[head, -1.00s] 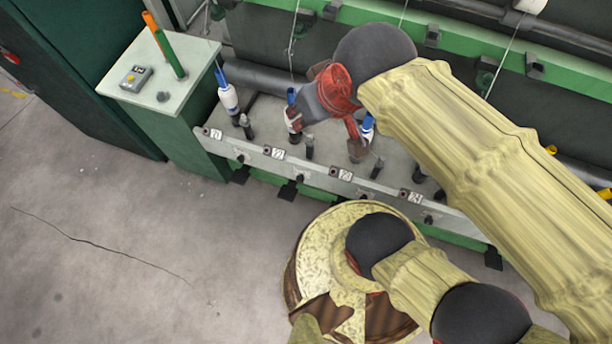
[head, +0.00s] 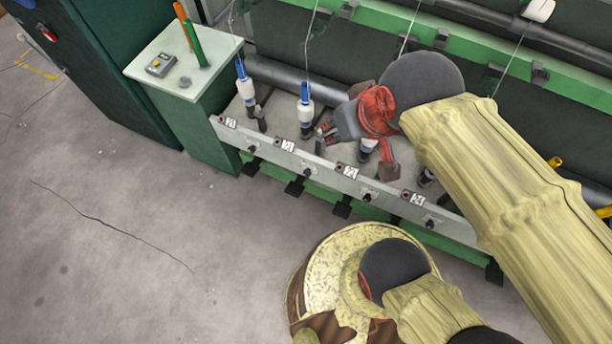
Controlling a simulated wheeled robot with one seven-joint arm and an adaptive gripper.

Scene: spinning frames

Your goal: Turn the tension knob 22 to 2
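The label 22 (head: 287,145) is on the front rail (head: 325,169) of the spinning frame. A small dark knob (head: 307,172) sits on the rail's front face just right of and below this label. Its setting is too small to read. My gripper (head: 325,129) is above and behind the rail, by the white bobbin with a blue top (head: 305,112) and a short dark post (head: 320,146). It is apart from the knob. The fingers are small and partly hidden, so I cannot tell whether they are open.
Labels 21 (head: 228,122), 23 (head: 347,170) and 24 (head: 413,198) mark neighbouring stations with similar knobs. Bobbins and dark posts stand behind the rail. A green cabinet (head: 215,130) with a pale top is at left. The floor (head: 110,220) in front is clear at left.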

